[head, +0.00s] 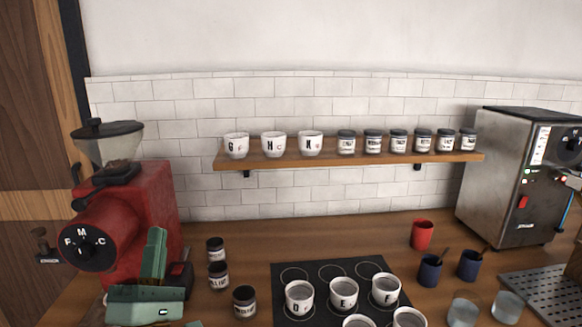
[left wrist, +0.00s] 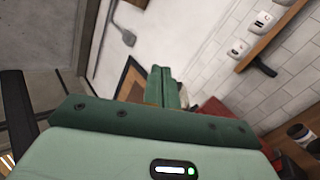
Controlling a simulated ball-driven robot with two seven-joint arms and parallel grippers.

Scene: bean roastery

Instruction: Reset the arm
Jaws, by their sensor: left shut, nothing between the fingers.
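My left gripper (head: 155,250) is green and shows at the lower left of the head view, in front of the red grinder (head: 130,215). Its fingers point up and are shut with nothing between them. In the left wrist view the closed green fingers (left wrist: 163,87) stand in the middle, against the white wall, clear of any object.
Several dark jars (head: 217,275) stand right of the grinder. A black mat (head: 335,318) holds lettered cups. A wall shelf (head: 350,160) bears cups and jars. A red cup (head: 422,234), blue cups (head: 430,270) and a steel machine (head: 515,180) are at right.

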